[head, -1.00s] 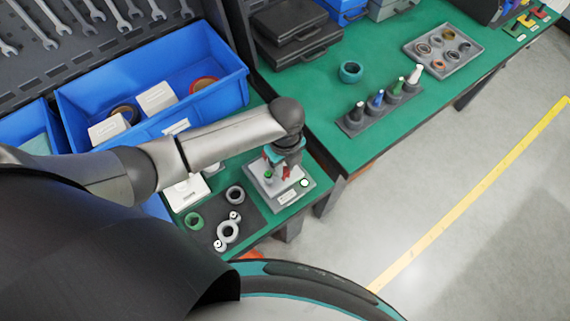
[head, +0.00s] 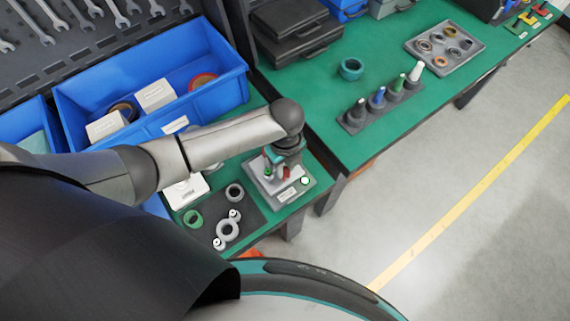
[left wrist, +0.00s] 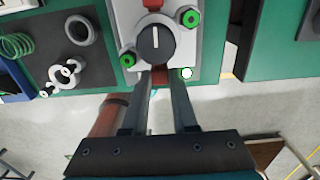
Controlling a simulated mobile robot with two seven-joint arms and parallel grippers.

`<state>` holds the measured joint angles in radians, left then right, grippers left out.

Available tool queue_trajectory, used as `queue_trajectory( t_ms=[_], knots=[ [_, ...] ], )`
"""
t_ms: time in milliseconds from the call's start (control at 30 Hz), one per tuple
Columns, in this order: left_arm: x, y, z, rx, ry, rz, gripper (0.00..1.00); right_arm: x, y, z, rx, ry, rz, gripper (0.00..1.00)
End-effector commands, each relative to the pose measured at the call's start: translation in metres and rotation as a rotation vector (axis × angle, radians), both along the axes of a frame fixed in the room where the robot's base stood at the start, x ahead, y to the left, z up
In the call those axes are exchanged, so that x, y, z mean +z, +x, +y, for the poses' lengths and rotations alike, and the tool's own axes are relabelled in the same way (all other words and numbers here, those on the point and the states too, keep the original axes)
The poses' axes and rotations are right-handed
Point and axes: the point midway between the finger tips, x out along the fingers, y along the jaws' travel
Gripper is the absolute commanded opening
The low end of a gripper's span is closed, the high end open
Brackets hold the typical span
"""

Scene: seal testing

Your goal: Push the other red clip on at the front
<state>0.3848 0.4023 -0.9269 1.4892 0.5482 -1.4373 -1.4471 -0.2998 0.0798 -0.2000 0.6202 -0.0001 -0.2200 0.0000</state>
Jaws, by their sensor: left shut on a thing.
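The test fixture is a light grey block on a plate (head: 298,191), at the near edge of the green bench in the head view. In the left wrist view it shows a round dark knob (left wrist: 155,43) and two green-ringed fittings, one at lower left (left wrist: 127,60) and one at upper right (left wrist: 190,17). One red clip (left wrist: 152,4) sits at the far side of the knob. My left gripper (left wrist: 161,76) is shut on the other red clip (left wrist: 160,73), at the near side of the knob; whether it is fully seated cannot be told. My right gripper is not in view.
A dark mat beside the fixture holds a green ring (head: 193,219), a grey ring (head: 234,192) and a white part with round ends (head: 228,230). A blue bin (head: 215,95) stands behind my left arm. A rack of bottles (head: 383,104) stands farther right.

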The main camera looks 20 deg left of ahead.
Motion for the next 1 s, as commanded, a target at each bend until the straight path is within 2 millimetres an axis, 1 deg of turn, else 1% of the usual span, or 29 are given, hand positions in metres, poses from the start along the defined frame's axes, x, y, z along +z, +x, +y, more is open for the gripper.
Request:
queue_trajectory(
  t_ms=[933,967,1000],
  knots=[
    [-0.016,0.000,0.000,0.000,0.001,0.000,0.00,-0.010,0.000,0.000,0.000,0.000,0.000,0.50],
    [-0.016,0.000,0.000,0.000,0.001,0.000,0.29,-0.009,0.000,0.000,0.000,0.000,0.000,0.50],
    [-0.015,0.000,0.000,0.000,0.001,0.000,0.33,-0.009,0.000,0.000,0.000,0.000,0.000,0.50]
  ],
)
